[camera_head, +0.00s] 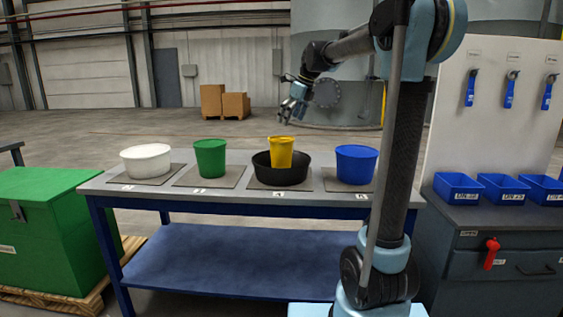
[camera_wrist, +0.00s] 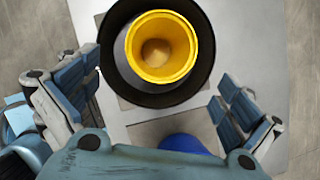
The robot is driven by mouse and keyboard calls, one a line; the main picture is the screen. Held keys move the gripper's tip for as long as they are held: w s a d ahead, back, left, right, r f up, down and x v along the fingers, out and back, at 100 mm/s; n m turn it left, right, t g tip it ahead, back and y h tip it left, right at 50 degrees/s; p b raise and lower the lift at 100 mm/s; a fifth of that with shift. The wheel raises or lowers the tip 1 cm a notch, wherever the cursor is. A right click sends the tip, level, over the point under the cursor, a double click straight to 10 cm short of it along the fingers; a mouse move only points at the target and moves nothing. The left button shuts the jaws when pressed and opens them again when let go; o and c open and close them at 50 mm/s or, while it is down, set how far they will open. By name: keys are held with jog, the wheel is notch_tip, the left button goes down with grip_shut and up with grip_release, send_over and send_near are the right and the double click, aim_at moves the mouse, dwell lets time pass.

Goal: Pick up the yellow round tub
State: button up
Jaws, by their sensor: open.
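The yellow round tub (camera_head: 280,153) stands upright inside a wide black round pan on the table. In the wrist view I look down into the open, empty-looking yellow tub (camera_wrist: 160,47), with the black pan (camera_wrist: 202,84) around it. My gripper (camera_head: 285,118) is above the tub in the head view, apart from it. In the wrist view its two fingers are spread wide at the left and right, with nothing between them in their grip.
The table (camera_head: 180,200) also holds a white tub (camera_head: 146,160), a green tub (camera_head: 210,158) and a blue tub (camera_head: 356,164), each on a grey mat. The blue tub stands close to the pan's right. A green chest (camera_head: 50,228) is at left; blue bins (camera_head: 457,187) are at right.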

aim_at(281, 139)
jog(key=shift+w+x, duration=0.1)
jog(key=shift+x, duration=2.45)
jog(key=shift+w+x, duration=0.15)
jog(key=shift+x, duration=2.35)
jog(key=shift+a, duration=0.15)
jog(key=shift+r, duration=0.1)
jog(key=c, duration=1.3)
